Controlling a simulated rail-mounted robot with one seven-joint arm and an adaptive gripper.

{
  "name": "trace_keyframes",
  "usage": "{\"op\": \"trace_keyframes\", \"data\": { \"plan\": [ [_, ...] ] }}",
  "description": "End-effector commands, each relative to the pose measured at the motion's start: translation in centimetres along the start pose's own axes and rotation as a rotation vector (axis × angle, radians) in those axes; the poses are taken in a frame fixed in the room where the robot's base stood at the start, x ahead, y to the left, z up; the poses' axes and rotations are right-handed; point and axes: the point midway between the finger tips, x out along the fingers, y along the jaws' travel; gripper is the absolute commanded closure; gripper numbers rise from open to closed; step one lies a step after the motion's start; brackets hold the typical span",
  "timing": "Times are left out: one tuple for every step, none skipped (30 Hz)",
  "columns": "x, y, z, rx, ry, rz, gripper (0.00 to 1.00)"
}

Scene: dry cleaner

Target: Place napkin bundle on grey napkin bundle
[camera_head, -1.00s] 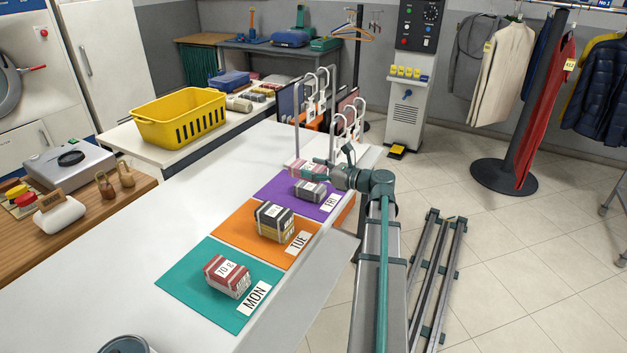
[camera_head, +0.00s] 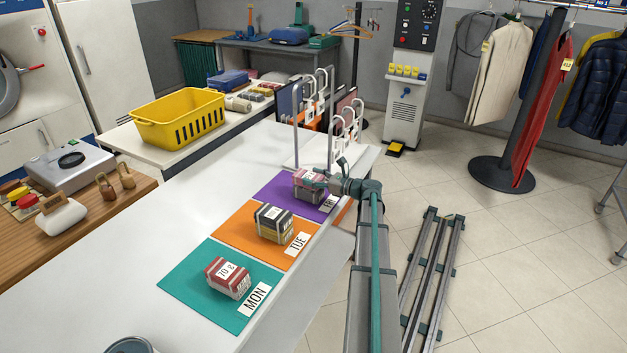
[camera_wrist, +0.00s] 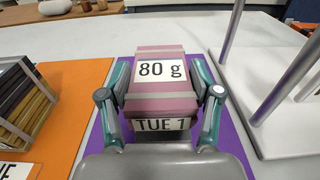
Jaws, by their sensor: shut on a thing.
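A pink napkin bundle (camera_wrist: 160,75) with an "80 g" tag and a "TUE 1" label sits between my two fingers in the wrist view. My gripper (camera_wrist: 160,95) is shut on its sides. In the head view my gripper (camera_head: 318,180) and the pink bundle (camera_head: 304,177) are over the purple FRI mat (camera_head: 272,187). The grey napkin bundle (camera_head: 306,195) shows just under the pink one, mostly covered. I cannot tell whether the two touch. In the wrist view the grey bundle is hidden behind the pink bundle and my gripper.
A dark banded bundle (camera_head: 273,224) sits on the orange TUE mat (camera_head: 234,229). A red bundle (camera_head: 228,277) sits on the teal MON mat (camera_head: 190,285). A white rack with upright bars (camera_head: 296,125) stands just behind the purple mat. The white table (camera_head: 185,205) is clear left of the mats.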

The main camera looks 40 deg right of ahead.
Motion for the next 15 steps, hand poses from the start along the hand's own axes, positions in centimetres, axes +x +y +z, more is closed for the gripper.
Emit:
{"op": "trace_keyframes", "data": {
  "plan": [
    [0.0,0.0,-0.4,0.003,0.000,0.000,0.72],
    [0.0,0.0,-0.8,0.003,-0.001,0.000,0.72],
    [0.1,0.0,-1.1,0.002,-0.001,0.000,0.72],
    [0.1,0.0,-1.3,0.001,-0.001,0.000,0.72],
    [0.1,0.0,-1.4,0.001,-0.002,0.000,0.72],
    [0.1,0.0,-1.4,0.000,-0.002,0.000,0.72],
    [0.1,0.0,-1.4,0.000,-0.002,0.000,0.72],
    [0.1,0.0,-1.4,0.000,-0.002,0.000,0.72],
    [0.1,0.0,-1.4,0.000,-0.002,0.000,0.72],
    [0.1,0.0,-1.4,0.000,-0.002,0.000,0.72],
    [0.0,0.0,-1.4,0.000,-0.002,0.000,0.72],
    [0.1,0.0,-1.5,0.000,-0.002,0.000,0.72],
    [0.1,0.0,-1.5,0.000,-0.002,0.000,0.72],
    [0.1,0.0,-1.6,0.000,-0.002,0.000,0.72],
    [0.1,0.0,-1.7,0.000,-0.002,0.000,0.72]
  ]
}}
